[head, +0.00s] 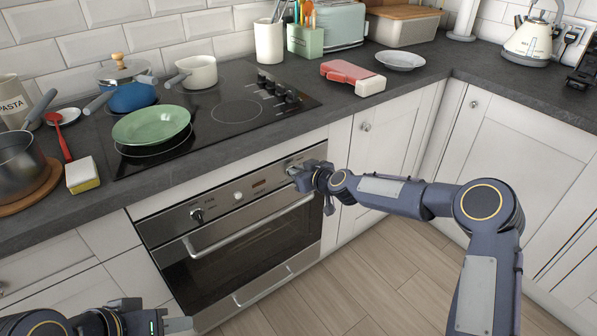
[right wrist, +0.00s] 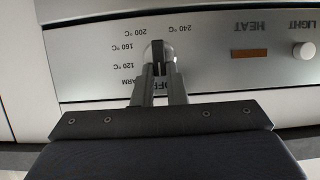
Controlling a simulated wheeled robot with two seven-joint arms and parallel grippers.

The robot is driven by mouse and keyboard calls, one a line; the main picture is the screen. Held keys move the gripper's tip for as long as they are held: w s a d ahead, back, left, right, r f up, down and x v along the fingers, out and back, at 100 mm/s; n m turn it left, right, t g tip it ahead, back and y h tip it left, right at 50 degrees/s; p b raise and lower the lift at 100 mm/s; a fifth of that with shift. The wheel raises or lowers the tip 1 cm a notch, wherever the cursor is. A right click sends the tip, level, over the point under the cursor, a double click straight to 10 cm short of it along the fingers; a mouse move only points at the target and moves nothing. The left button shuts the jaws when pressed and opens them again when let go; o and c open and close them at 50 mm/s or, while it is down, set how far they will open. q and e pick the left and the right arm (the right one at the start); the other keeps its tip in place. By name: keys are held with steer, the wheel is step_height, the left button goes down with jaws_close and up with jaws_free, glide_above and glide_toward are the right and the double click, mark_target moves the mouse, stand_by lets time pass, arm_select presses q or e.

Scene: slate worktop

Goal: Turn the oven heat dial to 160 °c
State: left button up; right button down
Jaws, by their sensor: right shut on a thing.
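The oven (head: 250,235) has a steel control panel below the worktop. My right gripper (head: 298,174) reaches the panel's right end and hides the heat dial in the head view. In the right wrist view, the heat dial (right wrist: 157,50) is pinched between the fingertips of my right gripper (right wrist: 158,72). The scale around it appears upside down: WARM, 120, 160 and 200 °C are left of the dial, 240 °C upper right, OFF partly behind the fingers. I cannot tell which mark the dial points to. My left gripper (head: 165,324) is at the bottom left, away from the oven; its jaw state is unclear.
A white light button (right wrist: 304,50) and an amber display (right wrist: 249,53) sit beside the dial. Another knob (head: 197,215) is at the panel's left. The oven handle (head: 250,226) runs below. The hob above holds a green plate (head: 151,125) and pots.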

steer(key=shift+w+d+f+m+y+b, duration=0.25)
steer(key=shift+f+m+y+b, duration=0.35)
steer(key=shift+m+y+b, duration=1.85)
steer(key=shift+w+d+f+m+y+b, duration=0.15)
steer(key=shift+d+f+m+y+b, duration=0.3)
steer(key=shift+m+b, duration=3.85)
steer(key=shift+w+d+f+m+y+b, duration=0.2)
steer(key=shift+f+m+y+b, duration=0.95)
steer(key=shift+m+b, duration=2.25)
steer(key=shift+r+n+y+b, duration=0.25)
steer(key=shift+r+y+b, duration=0.2)
steer(key=shift+b, duration=0.15)
steer(key=c, duration=1.5)
jaws_free()
steer(key=shift+o, duration=0.2)
